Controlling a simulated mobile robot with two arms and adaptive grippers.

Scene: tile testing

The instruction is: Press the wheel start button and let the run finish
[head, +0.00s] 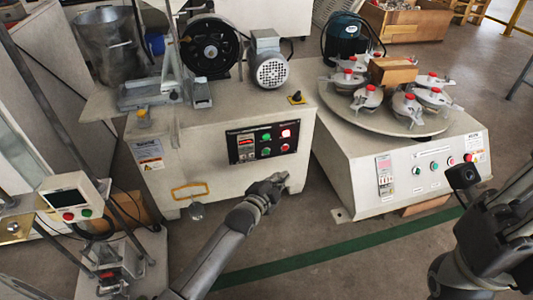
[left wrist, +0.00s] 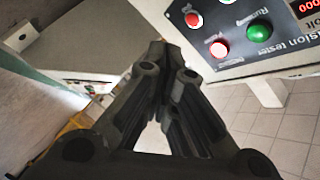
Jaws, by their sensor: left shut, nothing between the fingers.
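The white tester in the middle carries a black control panel (head: 263,141) on its front. The panel has a red display, two green and two red round buttons or lamps; the upper red one (head: 285,133) is lit. In the left wrist view the panel (left wrist: 245,40) appears turned over, with a lower green button (left wrist: 228,2) at the top edge. My left gripper (head: 275,182) is shut and empty, below the panel and apart from it; its closed fingers show in the left wrist view (left wrist: 165,70). My right gripper (head: 500,230) is dark and partly cut off; its fingers are unclear.
The black wheel (head: 210,45) and a motor (head: 271,70) sit on top of the tester. A second machine with a round turntable (head: 345,105) stands to the right. A small control box (head: 70,200) stands at the left. Open floor with a green line (head: 300,262) lies in front.

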